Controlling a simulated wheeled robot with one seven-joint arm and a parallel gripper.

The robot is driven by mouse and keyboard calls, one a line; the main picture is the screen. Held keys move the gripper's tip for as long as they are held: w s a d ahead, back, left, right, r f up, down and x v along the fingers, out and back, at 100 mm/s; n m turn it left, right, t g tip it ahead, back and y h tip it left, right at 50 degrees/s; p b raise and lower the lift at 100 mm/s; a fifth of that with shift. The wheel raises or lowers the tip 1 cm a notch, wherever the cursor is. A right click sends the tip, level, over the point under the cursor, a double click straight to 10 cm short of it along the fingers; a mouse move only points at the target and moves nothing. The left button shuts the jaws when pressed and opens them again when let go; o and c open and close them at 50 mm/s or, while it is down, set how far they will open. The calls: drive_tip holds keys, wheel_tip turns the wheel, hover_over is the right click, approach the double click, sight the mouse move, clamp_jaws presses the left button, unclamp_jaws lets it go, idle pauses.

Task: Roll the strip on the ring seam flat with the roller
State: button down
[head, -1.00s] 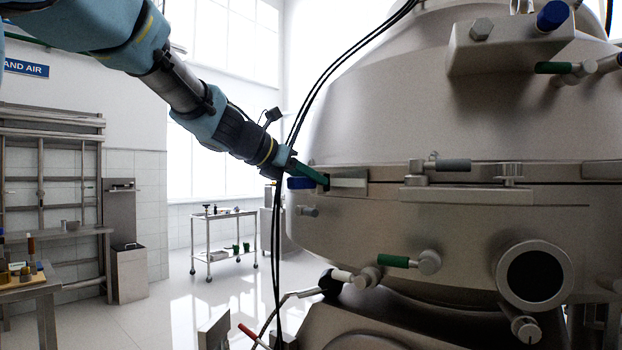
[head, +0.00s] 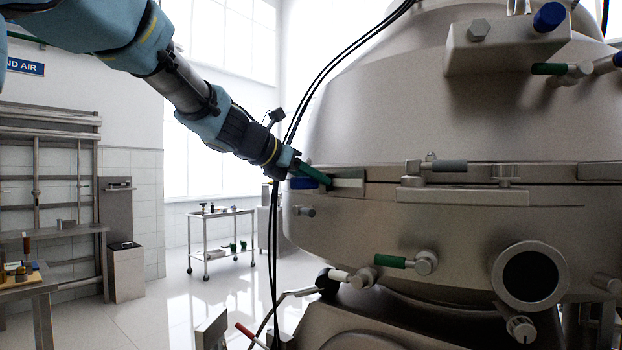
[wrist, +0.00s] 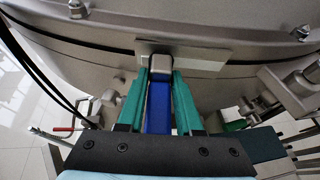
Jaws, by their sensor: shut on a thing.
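My gripper (head: 328,183) has green fingers and is shut on the blue handle (wrist: 158,110) of the roller. In the wrist view the fingers lie on either side of the handle. The roller's pale head (wrist: 160,67) is at the fingertips, in front of the strip. The strip (head: 349,183) is a pale flat band across the ring seam of the large metal vessel. It also shows in the wrist view (wrist: 207,60), on both sides of the roller head. I cannot tell whether the head touches it. In the head view the fingers mostly hide the roller.
The vessel (head: 440,120) fills the right side. Clamp fittings (head: 508,173) stand out along the seam to the right of the strip. Black cables (head: 275,240) hang beside my gripper. A trolley (head: 222,236) stands farther back on open floor.

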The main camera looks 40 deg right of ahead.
sight(291, 178)
drive_tip(key=s, duration=0.6)
drive_tip(key=shift+s+d, duration=0.2)
drive_tip(key=shift+d, duration=0.05)
drive_tip(key=shift+w, duration=0.1)
drive_tip(key=shift+w+a+r+p, duration=0.1)
drive_tip(key=shift+w+a+p, duration=0.1)
drive_tip(key=shift+w, duration=1.5)
drive_tip(key=shift+w+a+r+p, duration=0.1)
drive_tip(key=shift+w+p, duration=0.1)
drive_tip(key=shift+w, duration=1.5)
drive_tip(key=shift+f, duration=0.1)
drive_tip(key=a, duration=0.2)
drive_tip(key=a+b, duration=0.1)
drive_tip(key=a, duration=0.3)
drive_tip(key=shift+s, duration=0.25)
drive_tip(key=shift+s+a, duration=0.1)
drive_tip(key=shift+a, duration=0.3)
